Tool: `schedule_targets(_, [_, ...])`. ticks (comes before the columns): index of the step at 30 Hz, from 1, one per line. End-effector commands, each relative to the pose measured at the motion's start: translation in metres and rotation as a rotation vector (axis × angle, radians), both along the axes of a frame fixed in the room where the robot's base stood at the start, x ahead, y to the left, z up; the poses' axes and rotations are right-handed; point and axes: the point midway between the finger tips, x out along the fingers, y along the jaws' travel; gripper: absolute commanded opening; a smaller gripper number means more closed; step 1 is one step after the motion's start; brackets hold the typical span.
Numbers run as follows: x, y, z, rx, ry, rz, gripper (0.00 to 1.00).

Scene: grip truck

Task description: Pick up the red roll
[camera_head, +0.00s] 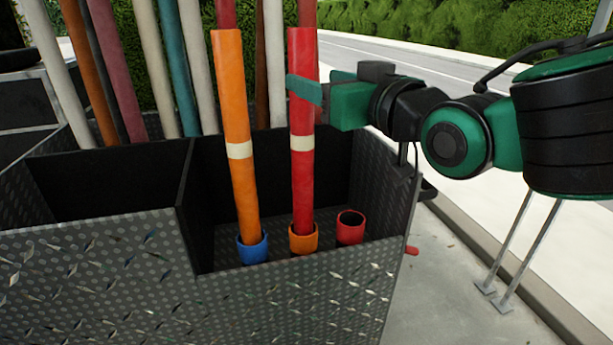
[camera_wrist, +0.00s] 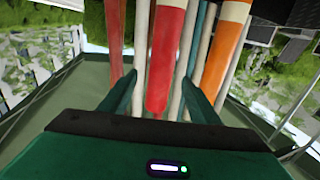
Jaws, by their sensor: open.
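The red roll (camera_head: 302,190) is a long tube with a white band, standing nearly upright with its lower end in an orange cup (camera_head: 303,238) in the truck's bin. My gripper (camera_head: 304,91) is open at the upper part of the roll, above the band. One green finger crosses in front of the roll; the other is hidden. In the wrist view the red roll (camera_wrist: 166,55) shows between the two spread fingers of my gripper (camera_wrist: 160,82), with a gap on each side. Whether either finger touches it I cannot tell.
An orange roll (camera_head: 236,130) stands close left in a blue cup (camera_head: 252,248). An empty red cup (camera_head: 350,227) is at the right. Several other poles stand behind. The bin's dark metal wall (camera_head: 300,300) runs along the front. A road lies beyond on the right.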

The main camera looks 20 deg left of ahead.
Motion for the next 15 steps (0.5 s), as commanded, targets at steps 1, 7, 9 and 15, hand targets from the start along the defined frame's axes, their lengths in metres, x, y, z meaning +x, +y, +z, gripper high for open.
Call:
schedule_targets(1, [0.005,0.006,-0.001,-0.001,0.001,0.001,0.57])
schedule_targets(7, [0.024,0.025,-0.001,-0.001,0.003,-0.001,0.57])
schedule_targets(9, [0.029,0.029,-0.001,-0.002,0.002,-0.002,0.57])
schedule_targets(15, [0.036,0.037,-0.001,-0.002,0.002,-0.002,0.57])
